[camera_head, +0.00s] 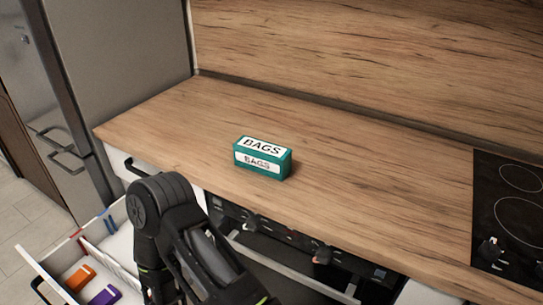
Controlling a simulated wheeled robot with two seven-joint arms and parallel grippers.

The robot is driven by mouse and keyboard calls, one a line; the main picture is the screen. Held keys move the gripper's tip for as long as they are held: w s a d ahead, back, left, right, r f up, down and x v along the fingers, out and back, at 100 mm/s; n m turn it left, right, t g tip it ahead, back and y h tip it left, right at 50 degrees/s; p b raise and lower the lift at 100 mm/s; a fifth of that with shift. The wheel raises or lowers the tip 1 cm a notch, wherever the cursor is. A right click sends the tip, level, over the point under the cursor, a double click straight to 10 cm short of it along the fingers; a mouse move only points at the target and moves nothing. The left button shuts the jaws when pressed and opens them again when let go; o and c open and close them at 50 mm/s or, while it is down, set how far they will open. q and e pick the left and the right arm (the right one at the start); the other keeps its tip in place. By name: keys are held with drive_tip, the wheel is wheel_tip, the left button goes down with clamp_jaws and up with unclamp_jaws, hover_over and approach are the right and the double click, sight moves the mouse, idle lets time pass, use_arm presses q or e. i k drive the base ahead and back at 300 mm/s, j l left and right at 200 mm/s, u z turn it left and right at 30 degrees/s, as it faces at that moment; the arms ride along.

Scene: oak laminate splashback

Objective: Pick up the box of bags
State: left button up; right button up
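The box of bags (262,157) is a small teal box with white labels reading "BAGS" on its top and front. It sits on the wooden countertop (370,165), left of the picture's middle and near the front edge. Nothing touches it. A black arm of mine bends up in front of the counter at the lower left, below the box. No fingers of either gripper can be made out.
A black cooktop (512,205) lies at the right of the counter. An open drawer (105,250) at lower left holds an orange item (80,278) and a purple item (105,296). A grey fridge (125,55) stands at the left. The counter around the box is clear.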

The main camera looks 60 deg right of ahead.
sight(270, 161)
drive_tip(key=z, duration=3.7)
drive_tip(key=k+j, duration=0.25)
drive_tip(key=j, duration=0.15)
drive_tip(key=k+j, duration=0.25)
drive_tip(key=j, duration=0.2)
drive_tip(key=k+j, duration=0.25)
drive_tip(key=j, duration=0.15)
